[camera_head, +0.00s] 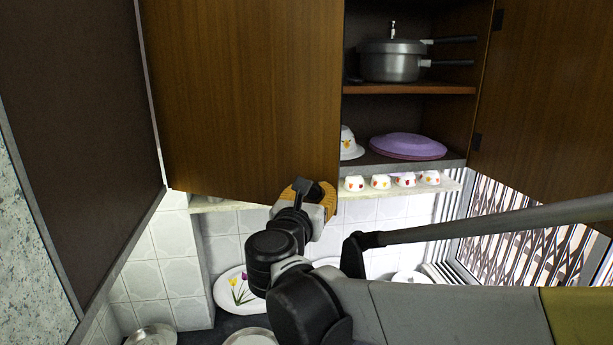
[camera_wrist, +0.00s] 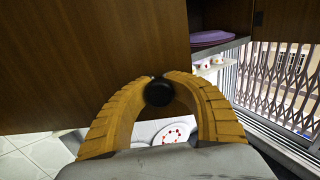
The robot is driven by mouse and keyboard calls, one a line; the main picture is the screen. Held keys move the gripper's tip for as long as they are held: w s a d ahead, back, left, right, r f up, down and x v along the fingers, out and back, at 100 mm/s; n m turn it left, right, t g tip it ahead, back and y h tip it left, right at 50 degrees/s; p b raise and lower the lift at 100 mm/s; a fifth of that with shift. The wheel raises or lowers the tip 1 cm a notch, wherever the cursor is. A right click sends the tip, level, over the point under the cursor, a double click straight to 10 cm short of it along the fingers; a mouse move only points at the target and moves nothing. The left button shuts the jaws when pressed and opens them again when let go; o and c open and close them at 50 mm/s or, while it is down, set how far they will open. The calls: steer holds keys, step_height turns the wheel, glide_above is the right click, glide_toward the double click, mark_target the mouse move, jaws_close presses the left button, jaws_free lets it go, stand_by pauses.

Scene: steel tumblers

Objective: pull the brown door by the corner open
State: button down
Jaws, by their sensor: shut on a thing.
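The brown door (camera_head: 240,90) is a wood-grain wall-cabinet door left of the open shelves. Its free right edge hangs lower than the cabinet floor beside it, so it seems to stand partly open. It also fills the upper left of the wrist view (camera_wrist: 80,55). My gripper (camera_head: 316,190) is at the door's lower right corner. In the wrist view its ribbed orange fingers (camera_wrist: 158,82) curve around a round black knob (camera_wrist: 158,92) near the door's lower edge. The gripper is shut on this knob. The knob's joint with the door is hidden.
Inside the cabinet are a steel pot (camera_head: 392,62) and purple plates (camera_head: 408,146). Small cups (camera_head: 381,182) line a ledge below. Another brown door (camera_head: 545,90) stands open at right. A dark panel (camera_head: 80,120) is close at left. Plates (camera_head: 232,290) stand below.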

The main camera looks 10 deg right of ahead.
steer(key=s+a+m+g+h+b, duration=0.1)
steer(key=s+a+m+g+h, duration=0.2)
steer(key=s+a, duration=0.6)
steer(key=shift+s+r+m+h+b, duration=0.3)
steer(key=shift+s+r+h+b, duration=0.15)
steer(key=shift+h, duration=0.55)
steer(key=shift+f, duration=0.1)
steer(key=c, duration=1.4)
jaws_free()
steer(key=shift+s, duration=0.2)
steer(key=shift+f, duration=0.1)
steer(key=shift+g, duration=0.3)
steer(key=v, duration=0.7)
steer(key=shift+s+a, duration=0.1)
steer(key=shift+s, duration=0.1)
